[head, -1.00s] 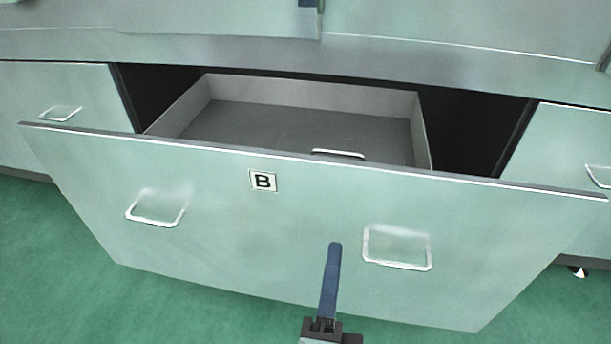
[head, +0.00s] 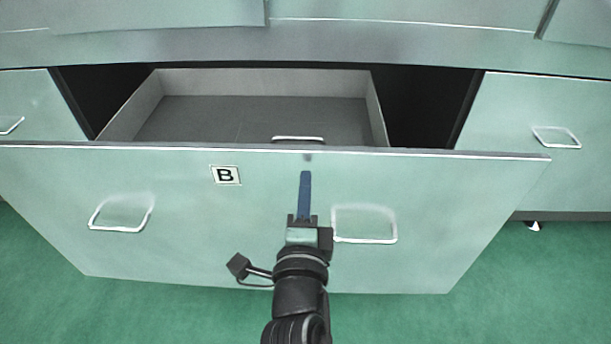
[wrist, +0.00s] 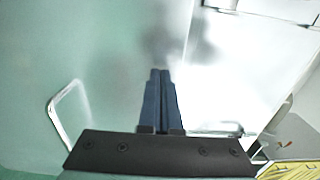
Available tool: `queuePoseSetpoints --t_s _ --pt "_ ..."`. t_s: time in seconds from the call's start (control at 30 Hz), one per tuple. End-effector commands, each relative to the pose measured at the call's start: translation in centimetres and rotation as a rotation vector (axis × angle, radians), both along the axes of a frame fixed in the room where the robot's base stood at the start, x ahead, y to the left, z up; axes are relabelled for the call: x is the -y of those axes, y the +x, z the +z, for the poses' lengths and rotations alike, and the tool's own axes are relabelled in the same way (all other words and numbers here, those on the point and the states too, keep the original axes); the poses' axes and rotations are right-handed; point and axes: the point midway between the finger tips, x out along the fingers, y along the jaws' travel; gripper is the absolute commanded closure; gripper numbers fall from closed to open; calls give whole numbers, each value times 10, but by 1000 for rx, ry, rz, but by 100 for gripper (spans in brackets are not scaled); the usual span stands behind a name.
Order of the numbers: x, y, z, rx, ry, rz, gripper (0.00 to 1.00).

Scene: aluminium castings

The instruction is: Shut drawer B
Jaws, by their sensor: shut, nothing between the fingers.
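Drawer B (head: 180,230) is pulled out of the cabinet, with its grey tray (head: 250,118) visible behind the wide pale-green front. A white label with a black B (head: 226,175) is on the front, between two wire handles, the left one (head: 118,228) and the right one (head: 364,241). My gripper (head: 305,175) is shut and empty, its blue fingers pointing at the front, between the label and the right handle. In the wrist view the shut fingers (wrist: 160,75) point at a pale surface with a blurred dark shadow or reflection at the tips. I cannot tell whether they touch it.
A closed green front with a handle (head: 556,137) is at the right, and another handle (head: 10,125) shows at the left. A further wire handle (head: 298,139) shows just behind the drawer's top edge. Green floor (head: 500,290) lies open in front.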

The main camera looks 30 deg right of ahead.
Motion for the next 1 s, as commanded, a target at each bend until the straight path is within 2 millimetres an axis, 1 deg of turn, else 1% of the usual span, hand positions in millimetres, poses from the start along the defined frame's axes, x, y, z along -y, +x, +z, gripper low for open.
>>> queuePoseSetpoints --t_s 0.03,0.2,0.6,0.73,0.87,1.0 --pt "3 5 1 2 -1 0 100" --pt "9 14 0 1 -1 1 100" --pt "11 16 0 -1 -1 1 100" --pt "13 19 0 1 -1 0 100" --pt "20 29 -1 3 -1 -1 100" --pt "33 49 -1 4 -1 0 100"
